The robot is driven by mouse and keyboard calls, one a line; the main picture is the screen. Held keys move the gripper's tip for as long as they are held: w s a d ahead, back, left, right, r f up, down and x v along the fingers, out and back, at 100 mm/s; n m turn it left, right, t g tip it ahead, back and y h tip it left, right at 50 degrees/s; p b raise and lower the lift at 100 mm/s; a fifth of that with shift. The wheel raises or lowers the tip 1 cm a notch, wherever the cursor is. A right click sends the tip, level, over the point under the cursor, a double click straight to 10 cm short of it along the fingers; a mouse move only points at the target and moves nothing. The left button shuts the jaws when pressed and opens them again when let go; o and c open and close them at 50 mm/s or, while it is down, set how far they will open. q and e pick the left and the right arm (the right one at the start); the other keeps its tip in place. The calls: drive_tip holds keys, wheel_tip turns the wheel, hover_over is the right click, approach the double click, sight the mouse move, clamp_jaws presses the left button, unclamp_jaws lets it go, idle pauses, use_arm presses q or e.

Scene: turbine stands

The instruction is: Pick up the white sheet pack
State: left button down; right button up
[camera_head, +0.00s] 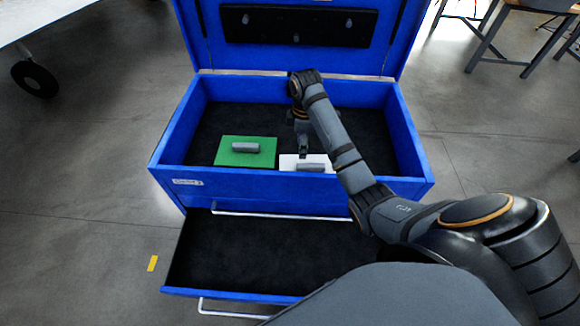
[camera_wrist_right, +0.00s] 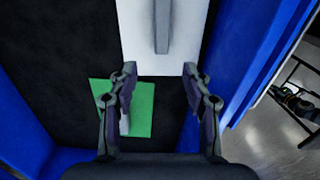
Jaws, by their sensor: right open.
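The white sheet pack (camera_head: 287,164) lies in the top compartment of the blue chest, near its front wall, with a grey bar handle (camera_head: 310,168) on top. My right gripper (camera_head: 304,154) is in the compartment at the pack's far side in the head view. In the right wrist view the white pack (camera_wrist_right: 135,45) and its handle (camera_wrist_right: 162,25) are beyond the open, empty fingertips (camera_wrist_right: 160,72). The handle lines up roughly with the gap between the fingers. Contact with the pack does not show. My left gripper is not in view.
A green pack (camera_head: 228,157) with a grey handle lies left of the white one. The blue chest (camera_head: 250,185) has its lid up and a lower drawer (camera_head: 260,250) pulled out, empty where visible. Chest walls stand close around the right gripper. Table legs (camera_head: 490,40) stand at upper right.

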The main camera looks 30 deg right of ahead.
sight(304, 165)
drive_tip(key=f+b, duration=0.1)
drive_tip(key=s+d+f+b, duration=0.1)
drive_tip(key=d+f+b, duration=0.1)
drive_tip(key=f+b, duration=0.1)
drive_tip(key=shift+s, duration=0.15)
drive_tip(key=shift+a+f+b, duration=0.2)
drive_tip(key=shift+f+b, duration=0.35)
drive_tip(key=shift+f, duration=0.05)
drive_tip(key=shift+w+a+f, duration=0.15)
drive_tip(key=shift+w+a, duration=0.15)
drive_tip(key=shift+w, duration=0.1)
drive_tip(key=shift+s+f, duration=0.1)
drive_tip(key=shift+f, duration=0.15)
wheel_tip(304, 165, down, 4)
drive_tip(key=shift+s+r+p, duration=0.15)
drive_tip(key=shift+p, duration=0.45)
drive_tip(key=shift+a+f, duration=0.1)
drive_tip(key=shift+f, duration=0.3)
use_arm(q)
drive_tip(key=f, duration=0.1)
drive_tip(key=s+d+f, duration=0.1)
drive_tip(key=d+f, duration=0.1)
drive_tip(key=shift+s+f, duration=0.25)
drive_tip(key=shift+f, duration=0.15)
use_arm(e)
clamp_jaws()
